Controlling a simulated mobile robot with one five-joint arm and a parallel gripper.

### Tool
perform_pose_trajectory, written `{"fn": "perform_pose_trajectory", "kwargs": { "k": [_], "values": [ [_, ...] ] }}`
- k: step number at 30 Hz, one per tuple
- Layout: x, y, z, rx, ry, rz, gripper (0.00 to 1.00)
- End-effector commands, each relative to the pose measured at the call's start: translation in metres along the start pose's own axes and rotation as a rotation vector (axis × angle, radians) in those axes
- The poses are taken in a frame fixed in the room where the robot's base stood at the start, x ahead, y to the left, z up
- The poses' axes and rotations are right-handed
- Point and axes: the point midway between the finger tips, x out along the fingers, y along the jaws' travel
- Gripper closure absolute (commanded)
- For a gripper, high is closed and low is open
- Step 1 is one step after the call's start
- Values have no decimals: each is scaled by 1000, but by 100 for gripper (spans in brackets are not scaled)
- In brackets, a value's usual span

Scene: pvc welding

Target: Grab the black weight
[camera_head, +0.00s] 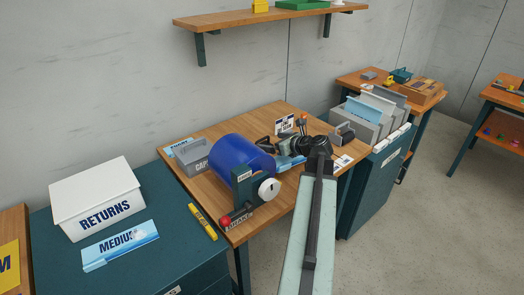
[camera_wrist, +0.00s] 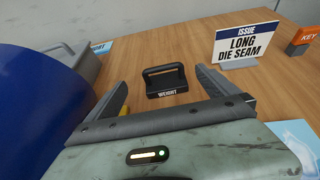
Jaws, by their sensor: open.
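The black weight (camera_wrist: 166,82), a small block with a handle on top and a white "WEIGHT" label, stands upright on the wooden table in the wrist view. My gripper (camera_wrist: 160,77) is open, with one finger on each side of the weight in the picture. The weight appears just ahead of the fingers. I cannot tell how deep it lies between them, and no contact shows. In the head view my gripper (camera_head: 276,146) is low over the table, right of the blue cylinder, and the weight is hard to separate from its dark parts.
A large blue cylinder (camera_head: 240,160) on a dark stand is close on the left. A "LONG DIE SEAM" sign (camera_wrist: 247,45) and an orange key block (camera_wrist: 303,37) stand to the right. A grey bin (camera_head: 196,160) sits at the table's left. Bare wood lies behind the weight.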

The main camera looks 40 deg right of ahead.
Motion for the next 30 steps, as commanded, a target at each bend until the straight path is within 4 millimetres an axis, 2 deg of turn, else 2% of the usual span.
{"fn": "perform_pose_trajectory", "kwargs": {
  "k": [5, 12, 19, 20, 30],
  "values": [
    [9, -2, -1, 0, 0, 0, 2],
    [49, -6, -2, -1, 0, 1, 2],
    [52, -5, 1, 1, 0, -2, 2],
    [52, -5, 1, 1, 0, -2, 4],
    [52, -6, 1, 1, 0, -2, 99]
  ]
}}
